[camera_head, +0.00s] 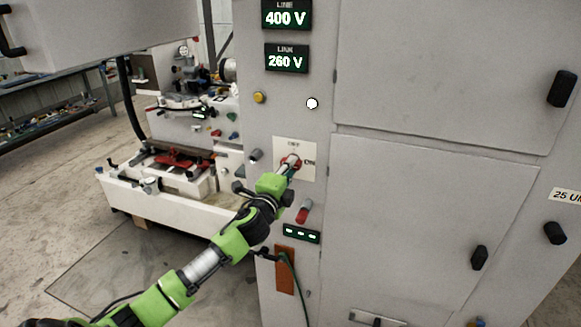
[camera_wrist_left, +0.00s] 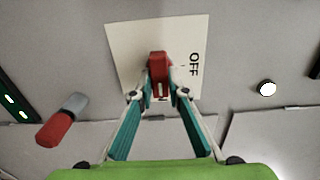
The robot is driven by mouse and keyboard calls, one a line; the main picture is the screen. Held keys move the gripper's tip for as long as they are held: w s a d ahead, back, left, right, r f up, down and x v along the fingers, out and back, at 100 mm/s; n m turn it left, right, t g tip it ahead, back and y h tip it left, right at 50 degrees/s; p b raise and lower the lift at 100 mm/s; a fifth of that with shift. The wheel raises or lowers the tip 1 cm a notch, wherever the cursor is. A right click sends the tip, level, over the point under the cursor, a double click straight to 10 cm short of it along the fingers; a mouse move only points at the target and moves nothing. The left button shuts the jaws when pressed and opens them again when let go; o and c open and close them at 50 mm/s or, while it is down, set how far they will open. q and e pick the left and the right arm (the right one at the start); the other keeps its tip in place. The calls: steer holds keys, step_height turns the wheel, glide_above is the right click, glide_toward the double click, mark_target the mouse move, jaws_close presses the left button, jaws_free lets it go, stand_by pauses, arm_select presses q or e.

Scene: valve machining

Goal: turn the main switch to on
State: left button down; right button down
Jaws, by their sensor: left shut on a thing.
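The main switch is a red knob on a pale plate (camera_head: 283,146) with the words OFF and ON, on the grey cabinet front. In the left wrist view the red knob (camera_wrist_left: 157,64) sits in the middle of the plate (camera_wrist_left: 125,40), with OFF to its right; ON is not visible there. My left gripper (camera_head: 290,164) is at the knob, its fingers shut on it from both sides. In the left wrist view the fingertips of my left gripper (camera_wrist_left: 159,88) touch the knob's near end. My right gripper is in neither view.
A red-and-grey handle (camera_head: 303,212) is below the plate. Cabinet doors (camera_head: 420,230) with black handles stand at right.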

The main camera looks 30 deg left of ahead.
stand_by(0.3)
arm_select(q)
steer(key=c, duration=2)
jaws_free()
steer(key=shift+d, duration=0.1)
steer(key=shift+o, duration=0.2)
steer(key=shift+s, duration=0.1)
steer(key=v, duration=1.1)
steer(key=shift+s, duration=0.4)
steer(key=shift+d+f, duration=0.1)
steer(key=shift+d, duration=0.05)
